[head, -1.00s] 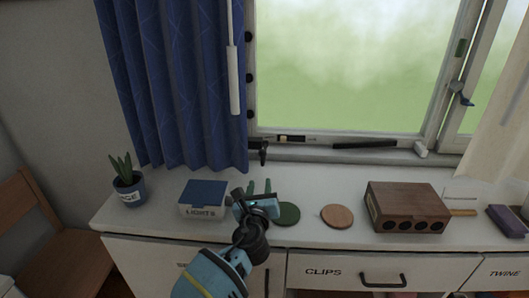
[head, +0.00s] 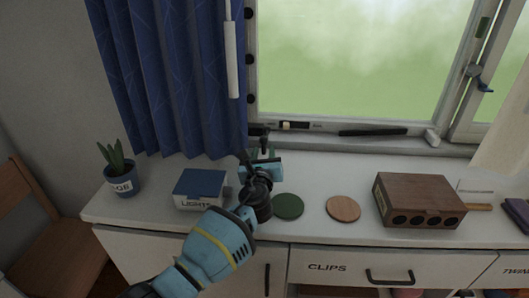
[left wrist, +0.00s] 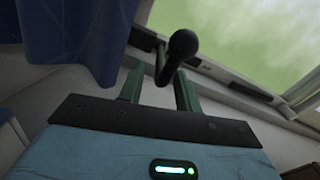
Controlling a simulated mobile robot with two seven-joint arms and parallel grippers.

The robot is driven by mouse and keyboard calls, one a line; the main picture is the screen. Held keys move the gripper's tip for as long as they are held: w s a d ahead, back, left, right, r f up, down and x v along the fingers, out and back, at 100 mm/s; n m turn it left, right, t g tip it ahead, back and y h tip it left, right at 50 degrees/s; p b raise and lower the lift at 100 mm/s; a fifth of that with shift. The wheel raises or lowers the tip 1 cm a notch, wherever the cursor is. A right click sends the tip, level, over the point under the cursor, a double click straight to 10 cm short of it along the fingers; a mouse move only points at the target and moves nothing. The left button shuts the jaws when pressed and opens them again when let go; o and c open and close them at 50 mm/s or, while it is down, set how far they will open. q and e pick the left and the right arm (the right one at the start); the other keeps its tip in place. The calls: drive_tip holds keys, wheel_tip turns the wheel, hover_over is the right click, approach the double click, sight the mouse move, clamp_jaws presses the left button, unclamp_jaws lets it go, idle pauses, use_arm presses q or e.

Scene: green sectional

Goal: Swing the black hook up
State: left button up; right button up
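The black hook (head: 264,146) sits at the lower left corner of the window frame, beside the blue curtain. In the left wrist view the black hook (left wrist: 182,45) shows large, with a round knob end and a bent stem. My left gripper (head: 261,154) is just in front of the hook, above the white cabinet top. Its two green fingers (left wrist: 160,88) are apart, and the hook's stem appears between or just beyond their tips. I cannot tell whether they touch it. My right gripper is not in view.
The blue curtain (head: 165,75) hangs close at the left. On the cabinet top (head: 330,175) are a blue-lidded box (head: 199,188), a potted plant (head: 120,180), a green disc (head: 288,207), a tan disc (head: 343,208) and a brown wooden box (head: 416,201). A black bar (head: 373,132) lies along the sill.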

use_arm(q)
drive_tip(key=shift+w, duration=0.7)
clamp_jaws()
